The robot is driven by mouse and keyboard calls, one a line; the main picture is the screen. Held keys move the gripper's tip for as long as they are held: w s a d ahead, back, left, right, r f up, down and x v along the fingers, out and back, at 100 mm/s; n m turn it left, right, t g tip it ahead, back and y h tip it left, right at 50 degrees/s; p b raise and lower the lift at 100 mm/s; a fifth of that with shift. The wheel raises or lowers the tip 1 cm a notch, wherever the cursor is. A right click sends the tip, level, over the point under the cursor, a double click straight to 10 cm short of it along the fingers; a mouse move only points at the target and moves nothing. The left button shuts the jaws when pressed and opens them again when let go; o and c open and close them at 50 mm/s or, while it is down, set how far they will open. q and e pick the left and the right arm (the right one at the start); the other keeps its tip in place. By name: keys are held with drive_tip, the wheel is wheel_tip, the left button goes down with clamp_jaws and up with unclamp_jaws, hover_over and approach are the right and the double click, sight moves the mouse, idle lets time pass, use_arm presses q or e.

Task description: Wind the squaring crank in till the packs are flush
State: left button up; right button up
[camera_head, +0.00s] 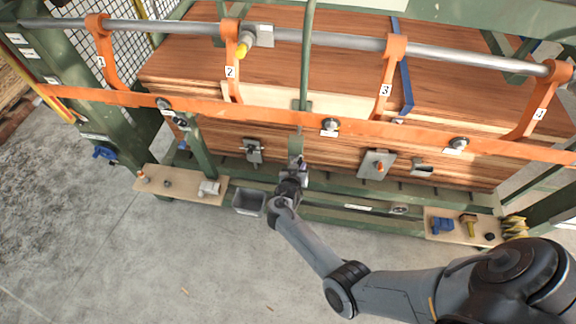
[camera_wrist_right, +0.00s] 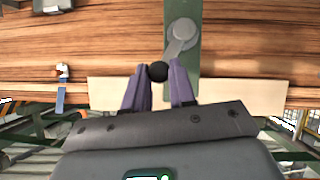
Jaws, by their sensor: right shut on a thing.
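My right gripper (camera_head: 297,168) is at the green upright in the middle of the frame's front. In the right wrist view its two purple fingers (camera_wrist_right: 159,88) are closed about the black knob (camera_wrist_right: 158,71) of the squaring crank. The crank's grey arm (camera_wrist_right: 176,50) slants up and right from the knob to a round hub on a green plate (camera_wrist_right: 183,12). In the head view my gripper hides the crank. The reddish-brown veneer packs (camera_head: 190,65) lie stacked behind the frame, with a pale layer (camera_head: 285,103) showing. I cannot tell whether their edges are flush. My left gripper is not in view.
An orange rail (camera_head: 250,111) runs across the packs, below a grey pipe (camera_head: 340,40) with numbered orange arms. A grey bin (camera_head: 248,201) is left of my gripper. Wooden shelves with small parts sit at left (camera_head: 180,184) and right (camera_head: 462,228).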

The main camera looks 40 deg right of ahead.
drive_tip(key=o, duration=0.7)
drive_tip(key=shift+a, duration=0.1)
drive_tip(key=shift+c, duration=0.2)
